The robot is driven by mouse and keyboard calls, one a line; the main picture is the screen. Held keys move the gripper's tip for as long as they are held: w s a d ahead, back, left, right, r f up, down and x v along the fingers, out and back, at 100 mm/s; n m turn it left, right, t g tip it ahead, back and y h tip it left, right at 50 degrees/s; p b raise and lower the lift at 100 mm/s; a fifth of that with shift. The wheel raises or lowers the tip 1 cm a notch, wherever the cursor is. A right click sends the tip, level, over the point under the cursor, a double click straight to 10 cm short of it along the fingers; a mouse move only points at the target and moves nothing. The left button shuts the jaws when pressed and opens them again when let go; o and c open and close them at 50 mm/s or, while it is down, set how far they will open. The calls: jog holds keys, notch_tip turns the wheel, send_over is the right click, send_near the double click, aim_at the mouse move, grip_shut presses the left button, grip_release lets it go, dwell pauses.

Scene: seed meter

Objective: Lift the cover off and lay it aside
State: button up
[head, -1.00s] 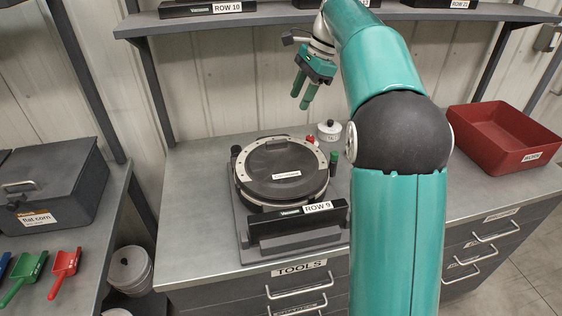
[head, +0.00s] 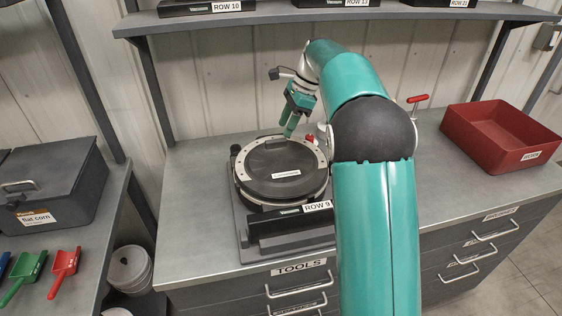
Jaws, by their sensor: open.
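The round black cover (head: 283,162) lies flat on the seed meter, inside its pale metal ring (head: 240,170). A small label sits on the cover's face. The meter stands on a dark base (head: 247,233) with a "ROW 9" plate at its front. My gripper (head: 290,134) is open and empty, pointing down just above the far right rim of the meter, close to a small red part (head: 309,141). I cannot tell whether the fingertips touch anything. My arm hides the right side of the base.
A red bin (head: 500,140) stands at the right of the counter. A red-handled tool (head: 417,100) rises behind my arm. A shelf (head: 400,15) runs above. A grey lidded box (head: 50,185) and colored scoops (head: 66,263) are on the left bench. Counter left of the meter is clear.

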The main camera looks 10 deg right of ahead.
aim_at(278, 140)
jog(key=x, duration=0.4)
jog(key=shift+a+f, duration=0.25)
jog(key=shift+a, duration=0.05)
jog(key=shift+c, duration=0.2)
grip_shut()
jog(key=shift+r, duration=0.1)
notch_tip(278, 140, up, 10)
